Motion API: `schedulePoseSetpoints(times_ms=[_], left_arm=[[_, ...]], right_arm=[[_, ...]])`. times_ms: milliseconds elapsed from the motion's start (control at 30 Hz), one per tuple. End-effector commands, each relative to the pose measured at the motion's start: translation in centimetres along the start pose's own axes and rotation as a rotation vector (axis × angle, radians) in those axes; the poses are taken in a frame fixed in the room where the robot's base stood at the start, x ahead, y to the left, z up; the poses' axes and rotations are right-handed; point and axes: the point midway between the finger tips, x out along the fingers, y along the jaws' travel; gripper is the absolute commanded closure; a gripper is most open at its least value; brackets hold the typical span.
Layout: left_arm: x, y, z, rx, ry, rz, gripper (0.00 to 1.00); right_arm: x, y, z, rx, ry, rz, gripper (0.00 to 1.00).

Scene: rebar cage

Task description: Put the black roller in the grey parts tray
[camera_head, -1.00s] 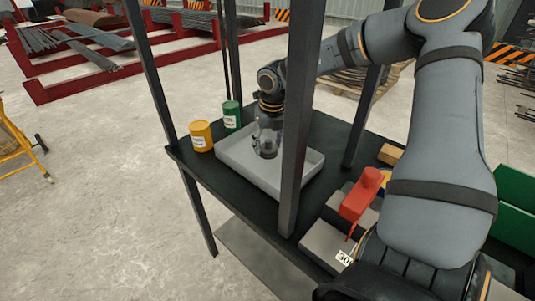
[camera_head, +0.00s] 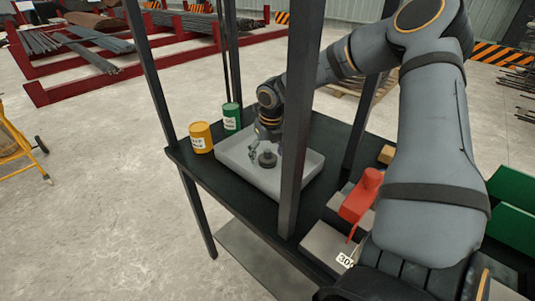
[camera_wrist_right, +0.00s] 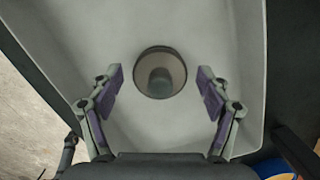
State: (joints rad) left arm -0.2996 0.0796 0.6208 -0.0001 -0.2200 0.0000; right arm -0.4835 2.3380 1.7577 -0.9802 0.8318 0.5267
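The black roller (camera_head: 267,158) sits inside the grey parts tray (camera_head: 301,173), on its floor. In the right wrist view the roller (camera_wrist_right: 160,73) looks round and dark, seen from above, with the pale tray floor (camera_wrist_right: 160,125) around it. My right gripper (camera_head: 266,146) is over the tray, just above and behind the roller. In the right wrist view its two fingers (camera_wrist_right: 160,88) are spread wide, one on each side of the roller, with clear gaps and nothing between the pads touching it. My left gripper is not in either view.
A yellow can (camera_head: 201,137) and a green can (camera_head: 231,117) stand left of the tray on the black table (camera_head: 222,184). A dark upright post (camera_head: 297,120) rises in front of the tray. A red tool (camera_head: 361,196) lies to the right.

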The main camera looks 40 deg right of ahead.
Motion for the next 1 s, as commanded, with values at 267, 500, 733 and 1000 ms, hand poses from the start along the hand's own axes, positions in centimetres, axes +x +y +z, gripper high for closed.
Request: schedulePoseSetpoints(times_ms=[267,500,733,1000], left_arm=[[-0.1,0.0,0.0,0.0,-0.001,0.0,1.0],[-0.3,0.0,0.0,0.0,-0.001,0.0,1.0],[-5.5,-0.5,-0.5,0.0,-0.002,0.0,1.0],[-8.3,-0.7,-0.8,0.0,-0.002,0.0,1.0]], right_arm=[[-0.1,0.0,0.0,0.0,0.0,0.0,0.2],[-3.7,0.1,0.2,0.0,-0.008,0.003,0.2],[-10.0,0.0,0.2,0.0,0.001,0.001,0.2],[-12.3,0.0,0.1,0.001,0.001,0.0,0.2]])
